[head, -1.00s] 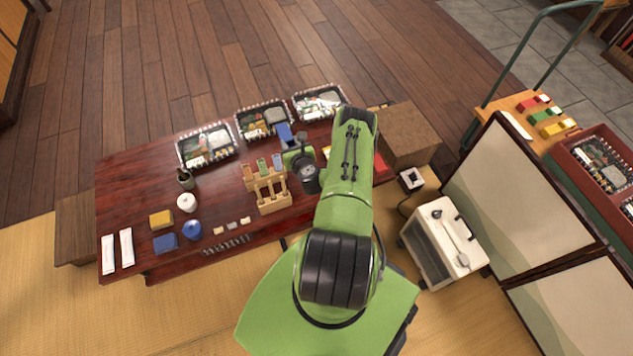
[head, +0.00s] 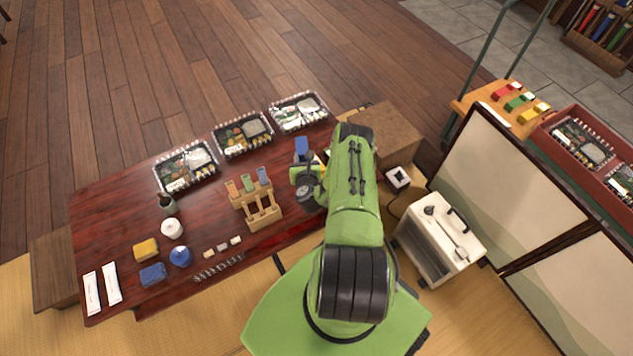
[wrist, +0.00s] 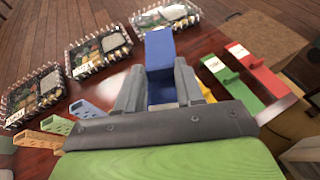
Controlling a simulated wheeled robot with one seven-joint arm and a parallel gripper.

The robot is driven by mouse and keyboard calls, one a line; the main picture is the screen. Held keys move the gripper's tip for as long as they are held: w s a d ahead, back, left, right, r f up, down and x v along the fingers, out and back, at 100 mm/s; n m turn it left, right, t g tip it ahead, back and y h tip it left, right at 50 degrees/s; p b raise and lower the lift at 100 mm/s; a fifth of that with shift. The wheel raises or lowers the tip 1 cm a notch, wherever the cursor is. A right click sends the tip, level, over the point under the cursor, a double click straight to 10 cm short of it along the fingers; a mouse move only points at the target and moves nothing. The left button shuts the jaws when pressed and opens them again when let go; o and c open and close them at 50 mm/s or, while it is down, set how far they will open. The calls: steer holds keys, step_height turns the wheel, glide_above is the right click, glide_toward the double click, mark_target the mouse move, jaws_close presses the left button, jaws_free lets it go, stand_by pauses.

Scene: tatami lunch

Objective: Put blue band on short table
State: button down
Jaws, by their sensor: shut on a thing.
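The blue band (head: 302,146) is in my gripper (head: 303,168), over the right part of the dark red low table (head: 115,215). In the wrist view, the blue band (wrist: 160,48) stands up between the two grey fingers of my gripper (wrist: 160,88), which are shut on it. A red band (wrist: 252,68) and a green band (wrist: 230,85) lie on the table to the right. A yellow band (wrist: 205,88) is partly hidden behind a finger. I cannot tell which surface is the short table.
Three packed lunch boxes (head: 243,134) line the far edge. A wooden rack (head: 262,212) with coloured tags stands near my gripper. A brown wooden block (head: 385,135) adjoins the table's right end. A white case (head: 440,240) and folding screen (head: 490,165) stand right.

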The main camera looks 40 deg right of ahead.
step_height(320, 180, down, 9)
steer(key=b, duration=0.3)
steer(key=shift+b, duration=0.4)
steer(key=shift+f, duration=0.15)
steer(key=shift+f, duration=0.55)
steer(key=c, duration=0.7)
jaws_free()
steer(key=shift+r, duration=0.15)
